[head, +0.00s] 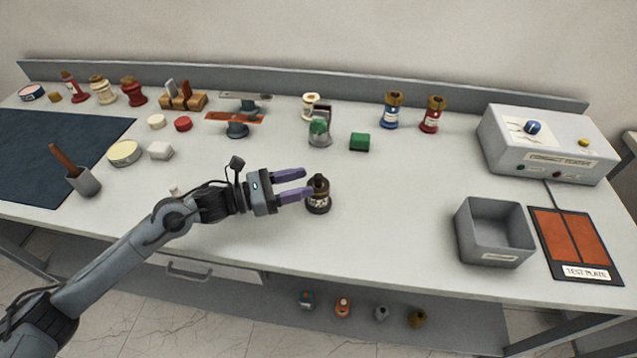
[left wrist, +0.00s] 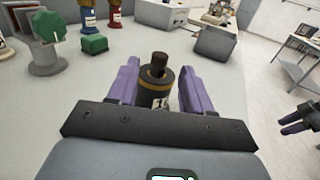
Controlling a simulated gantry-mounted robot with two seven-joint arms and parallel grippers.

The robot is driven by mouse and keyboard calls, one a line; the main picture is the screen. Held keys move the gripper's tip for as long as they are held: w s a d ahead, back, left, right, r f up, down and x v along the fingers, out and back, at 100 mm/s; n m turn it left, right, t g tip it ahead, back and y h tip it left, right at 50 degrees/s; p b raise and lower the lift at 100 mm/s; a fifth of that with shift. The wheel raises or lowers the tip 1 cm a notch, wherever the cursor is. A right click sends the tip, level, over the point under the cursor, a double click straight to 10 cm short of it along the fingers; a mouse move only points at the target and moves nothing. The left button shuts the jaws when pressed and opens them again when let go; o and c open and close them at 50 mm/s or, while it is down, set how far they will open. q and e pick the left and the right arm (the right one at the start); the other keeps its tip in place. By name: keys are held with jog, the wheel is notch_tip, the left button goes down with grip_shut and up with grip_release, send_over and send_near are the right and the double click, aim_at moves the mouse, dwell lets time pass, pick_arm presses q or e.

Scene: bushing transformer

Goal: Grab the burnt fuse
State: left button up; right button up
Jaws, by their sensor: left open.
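The burnt fuse, a small dark bottle-shaped piece with a blackened body, gold band and brown top (head: 318,197), stands upright on the table near the front middle. My left gripper (head: 307,184) is open, its purple fingers pointing right towards the fuse. In the left wrist view the fuse (left wrist: 154,82) stands between the two spread fingers (left wrist: 158,76), with a gap visible beside it. I cannot tell whether either finger touches it. My right gripper (left wrist: 298,120) shows small at the right edge of the left wrist view, too small to tell open or shut.
A grey bin (head: 495,232) and the test plate (head: 574,245) lie to the right, with a control box (head: 548,140) behind. A green block (head: 359,142) and a green-topped grey piece (head: 319,133) stand behind the fuse. The table between fuse and bin is clear.

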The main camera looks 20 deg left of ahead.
aim_at(318, 176)
pick_arm(q)
jog(key=shift+x, duration=2.6)
jog(key=shift+r, duration=0.15)
grip_shut()
